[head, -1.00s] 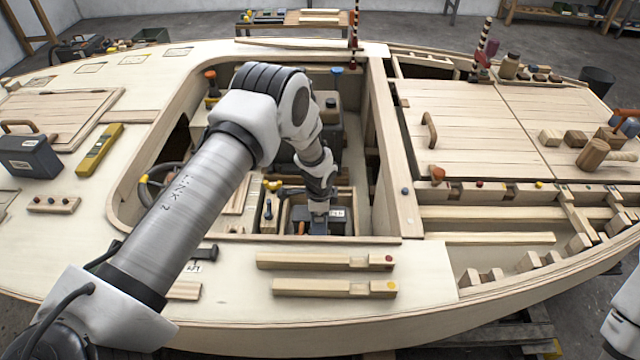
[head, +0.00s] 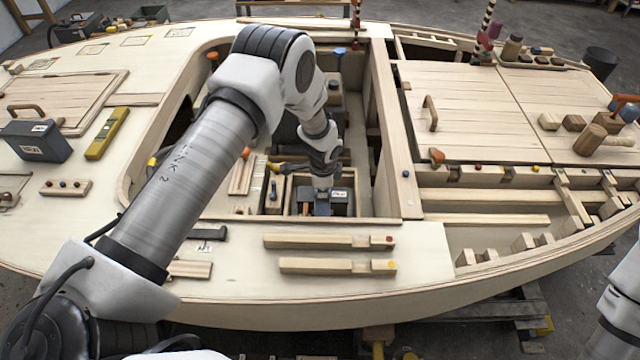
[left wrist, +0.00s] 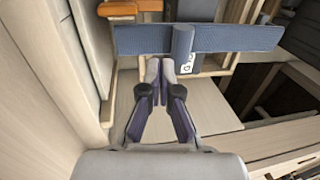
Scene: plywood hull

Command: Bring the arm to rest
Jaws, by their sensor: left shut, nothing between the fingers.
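My left arm (head: 185,165) reaches from the lower left over the cockpit opening, bent at its elbow, with its forearm pointing down. My left gripper (head: 322,186) is low inside the cockpit, just above a dark blue box (head: 341,205) in an open compartment. In the left wrist view, the two fingers of my left gripper (left wrist: 161,68) are together and hold nothing. A blue bar with a short upright piece (left wrist: 230,38) lies just beyond the fingertips; I cannot tell whether they touch. Only part of my right arm (head: 612,315) shows at the right edge; its gripper is out of view.
The cockpit coaming (head: 384,140) walls the arm in on the right. Two timber strips (head: 315,241) lie on the near deck. A dark toolbox (head: 36,141) and a yellow level (head: 107,133) sit on the left deck. A mallet (head: 590,139) lies on the right hatch.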

